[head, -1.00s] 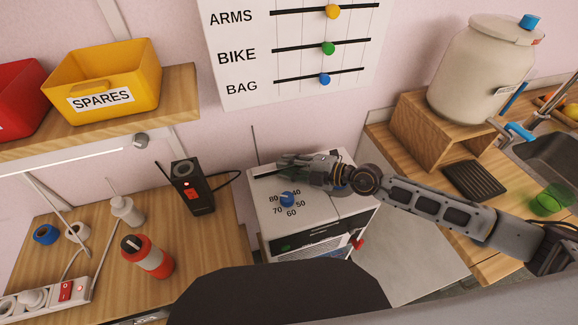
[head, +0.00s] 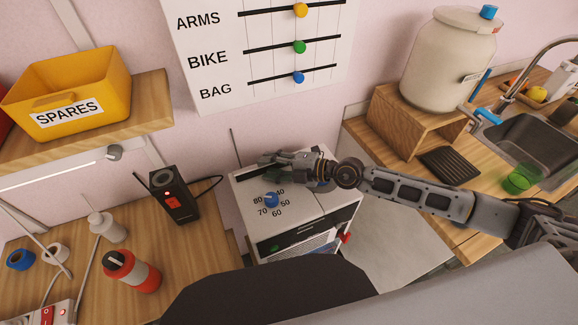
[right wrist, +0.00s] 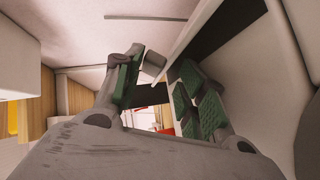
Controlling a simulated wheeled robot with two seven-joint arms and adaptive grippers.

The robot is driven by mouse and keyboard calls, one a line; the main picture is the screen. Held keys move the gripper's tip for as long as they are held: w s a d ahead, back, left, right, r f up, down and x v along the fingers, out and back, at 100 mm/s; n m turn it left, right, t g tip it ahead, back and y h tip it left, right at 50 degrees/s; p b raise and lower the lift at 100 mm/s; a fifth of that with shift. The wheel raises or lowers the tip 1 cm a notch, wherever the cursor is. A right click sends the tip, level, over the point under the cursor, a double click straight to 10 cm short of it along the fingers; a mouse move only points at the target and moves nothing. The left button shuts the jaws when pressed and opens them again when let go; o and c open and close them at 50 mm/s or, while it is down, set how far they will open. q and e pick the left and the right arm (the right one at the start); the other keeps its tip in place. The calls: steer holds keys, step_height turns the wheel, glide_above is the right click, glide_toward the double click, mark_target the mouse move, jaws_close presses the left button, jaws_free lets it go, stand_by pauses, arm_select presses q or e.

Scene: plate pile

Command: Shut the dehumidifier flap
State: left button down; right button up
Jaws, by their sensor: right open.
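The dehumidifier (head: 250,190) is a white box with a blue dial (head: 271,200) on top, marked 40 to 80, and a dark front strip. My right gripper (head: 270,160) is over the back of its top, beside a dark slot. In the right wrist view, my right gripper (right wrist: 158,90) is open, its green-padded fingers apart. A thin pale edge (right wrist: 190,42) beside a dark gap runs close to the fingers; it may be the flap. The hand hides much of this area in the head view, so I cannot tell the flap's angle or any contact. My left gripper is out of view.
A wooden stand (head: 390,118) with a large jar (head: 448,60) is at the right. A shelf (head: 150,110) juts out upper left.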

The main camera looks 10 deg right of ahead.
steer(key=shift+v, duration=3.75)
steer(key=shift+r, duration=0.1)
